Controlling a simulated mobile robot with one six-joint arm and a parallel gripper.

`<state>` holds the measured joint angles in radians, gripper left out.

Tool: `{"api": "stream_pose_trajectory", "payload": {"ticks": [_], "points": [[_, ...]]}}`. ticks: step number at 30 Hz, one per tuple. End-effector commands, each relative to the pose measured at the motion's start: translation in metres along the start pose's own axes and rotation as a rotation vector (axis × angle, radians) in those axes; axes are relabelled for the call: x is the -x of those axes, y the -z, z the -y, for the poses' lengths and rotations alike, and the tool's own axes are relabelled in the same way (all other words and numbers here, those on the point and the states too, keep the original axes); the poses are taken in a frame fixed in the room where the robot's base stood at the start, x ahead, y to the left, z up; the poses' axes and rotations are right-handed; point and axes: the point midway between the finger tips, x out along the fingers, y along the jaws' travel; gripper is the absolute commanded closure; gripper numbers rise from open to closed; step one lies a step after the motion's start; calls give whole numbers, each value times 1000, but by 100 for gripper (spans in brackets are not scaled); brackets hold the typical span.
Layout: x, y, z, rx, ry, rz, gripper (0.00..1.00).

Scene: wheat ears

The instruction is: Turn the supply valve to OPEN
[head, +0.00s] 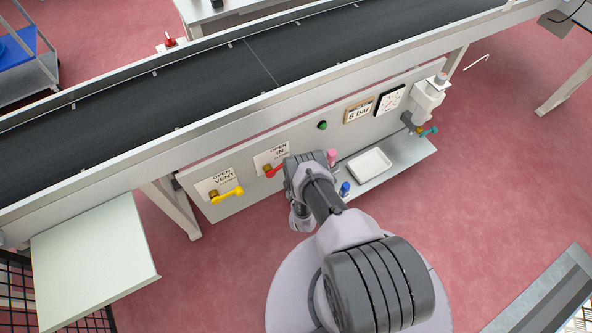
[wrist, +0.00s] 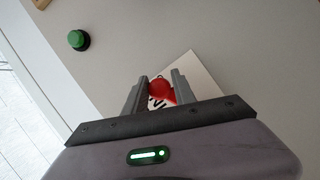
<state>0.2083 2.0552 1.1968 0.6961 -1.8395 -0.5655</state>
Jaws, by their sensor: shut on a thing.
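The supply valve is the one with a red lever (head: 273,170) on the grey panel, beside a white plate (head: 266,156) lettered OPEN and IN. The lever points right, roughly along the panel, toward my gripper. In the wrist view, my gripper (wrist: 158,84) is shut on the red lever (wrist: 160,90), which shows between its two fingers. The white plate (wrist: 203,75) lies behind it, its lettering partly hidden. In the head view, my wrist hides the fingertips and the lever's end.
Left of it is a yellow lever (head: 228,193) with a VENT plate. A green button (head: 322,125), a 6 bar plate (head: 358,112) and a gauge (head: 390,99) sit to the right. A white tray (head: 369,166) lies on the shelf below, near a blue-topped item (head: 345,188).

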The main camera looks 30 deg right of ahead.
Motion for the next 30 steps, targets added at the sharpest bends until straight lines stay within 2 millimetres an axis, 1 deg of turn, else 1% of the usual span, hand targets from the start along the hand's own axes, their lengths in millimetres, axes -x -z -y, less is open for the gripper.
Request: {"api": "stream_pose_trajectory", "payload": {"ticks": [1,9,15,21,30], "points": [[0,7,-3,35,-16,-11,100],[6,20,-13,227,-94,-11,100],[10,28,-17,329,-136,-11,100],[12,33,-20,389,-160,-12,100],[13,36,-20,415,-170,-13,100]]}}
